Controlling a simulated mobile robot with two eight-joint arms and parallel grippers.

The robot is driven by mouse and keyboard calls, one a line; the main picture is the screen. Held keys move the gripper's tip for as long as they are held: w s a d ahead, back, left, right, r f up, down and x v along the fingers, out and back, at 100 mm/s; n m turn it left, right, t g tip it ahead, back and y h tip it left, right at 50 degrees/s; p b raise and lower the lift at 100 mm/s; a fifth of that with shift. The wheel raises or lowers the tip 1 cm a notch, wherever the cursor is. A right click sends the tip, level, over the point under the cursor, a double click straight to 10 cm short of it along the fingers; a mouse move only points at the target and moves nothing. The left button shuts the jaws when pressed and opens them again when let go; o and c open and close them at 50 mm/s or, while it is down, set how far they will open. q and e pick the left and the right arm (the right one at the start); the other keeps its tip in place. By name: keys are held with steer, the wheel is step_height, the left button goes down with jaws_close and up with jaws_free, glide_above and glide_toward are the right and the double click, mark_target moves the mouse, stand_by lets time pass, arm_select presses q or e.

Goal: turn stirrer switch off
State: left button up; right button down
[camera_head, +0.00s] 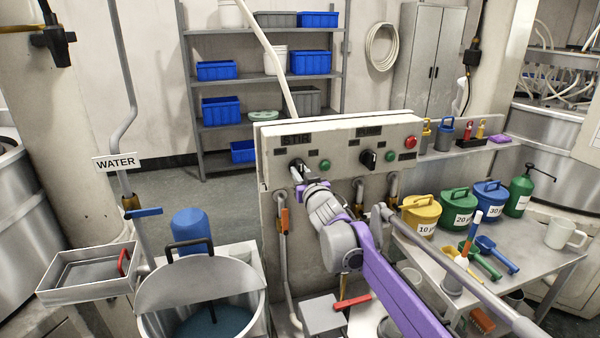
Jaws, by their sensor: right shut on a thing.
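The control panel (343,135) stands in the middle of the view. The stirrer switch (295,163), a dark knob, sits on its left part under a label reading STIR (295,140). My right gripper (299,174), on the grey and purple arm from the lower right, is shut on this switch. The gripper partly hides the knob, so its angle cannot be read. A green button (324,165) is just right of the switch. My left gripper is not in view.
A second black knob (368,159), a green button (390,156) and a red button (411,142) are further right on the panel. A metal pot (258,300) stands at lower left. Lidded buckets (456,210) stand on the right table. Pipes run below the panel.

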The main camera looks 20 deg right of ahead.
steer(key=c, duration=0.8)
jaws_free()
steer(key=shift+o, duration=0.2)
steer(key=shift+s+f, duration=0.1)
steer(key=shift+s, duration=0.35)
steer(key=s+b, duration=0.2)
steer(key=s, duration=0.8)
steer(key=shift+d, duration=0.2)
steer(key=s+a+f+g, duration=0.1)
steer(key=s+f+g, duration=0.5)
steer(key=s+f, duration=0.9)
steer(key=s+a+f+g, duration=0.2)
steer(key=s+f+g, duration=0.4)
steer(key=s+f, duration=0.9)
steer(key=s, duration=0.5)
steer(key=shift+s+f+m+g+h, duration=0.25)
steer(key=shift+s+m+g+h, duration=0.05)
steer(key=shift+s, duration=0.1)
